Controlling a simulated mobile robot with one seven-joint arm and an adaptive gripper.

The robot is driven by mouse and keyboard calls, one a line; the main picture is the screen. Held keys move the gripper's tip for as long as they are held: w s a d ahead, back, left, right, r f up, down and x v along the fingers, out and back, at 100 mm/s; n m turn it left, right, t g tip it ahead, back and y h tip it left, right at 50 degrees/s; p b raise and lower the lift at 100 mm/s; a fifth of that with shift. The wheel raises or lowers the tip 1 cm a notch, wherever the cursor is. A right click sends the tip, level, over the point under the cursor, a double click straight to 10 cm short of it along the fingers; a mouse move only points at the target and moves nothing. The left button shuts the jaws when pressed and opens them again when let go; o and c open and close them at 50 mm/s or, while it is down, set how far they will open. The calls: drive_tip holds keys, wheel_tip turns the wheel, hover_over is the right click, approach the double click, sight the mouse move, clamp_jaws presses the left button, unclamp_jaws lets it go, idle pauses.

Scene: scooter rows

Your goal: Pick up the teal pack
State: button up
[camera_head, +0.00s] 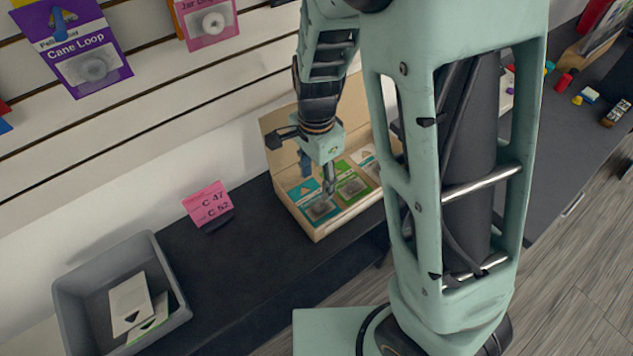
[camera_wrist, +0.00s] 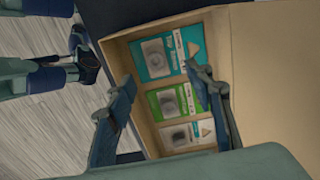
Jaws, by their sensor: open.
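The teal pack (camera_head: 304,193) lies face up at the near end of an open tan cardboard box (camera_head: 316,231) on the dark counter. In the wrist view the teal pack (camera_wrist: 157,60) is at the top of the box. A green pack (camera_head: 350,184) lies beside it, then a mostly white pack (camera_head: 363,157). My gripper (camera_head: 328,186) points down over the box and is open and empty. In the wrist view its fingers (camera_wrist: 160,78) reach either side of the teal and green packs, the right one overlapping the teal pack's edge. I cannot tell the height gap.
The box's raised back flap (camera_head: 276,122) stands behind the packs. A pink price card (camera_head: 208,204) stands left of the box. A grey bin (camera_head: 72,305) with a few packs is at lower left. Packs hang on the slatted wall (camera_head: 150,60). Small items lie on the right counter.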

hover_over(321, 203)
drive_tip(key=f, duration=0.2)
drive_tip(key=a+f, duration=0.1)
drive_tip(key=f, duration=0.1)
drive_tip(key=shift+w+f+b, duration=0.1)
drive_tip(key=shift+f+b, duration=0.05)
drive_tip(key=shift+b, duration=0.2)
drive_tip(key=f, duration=0.3)
drive_tip(key=d+f+b, duration=0.1)
drive_tip(key=f, duration=0.1)
drive_tip(key=c, duration=1.3)
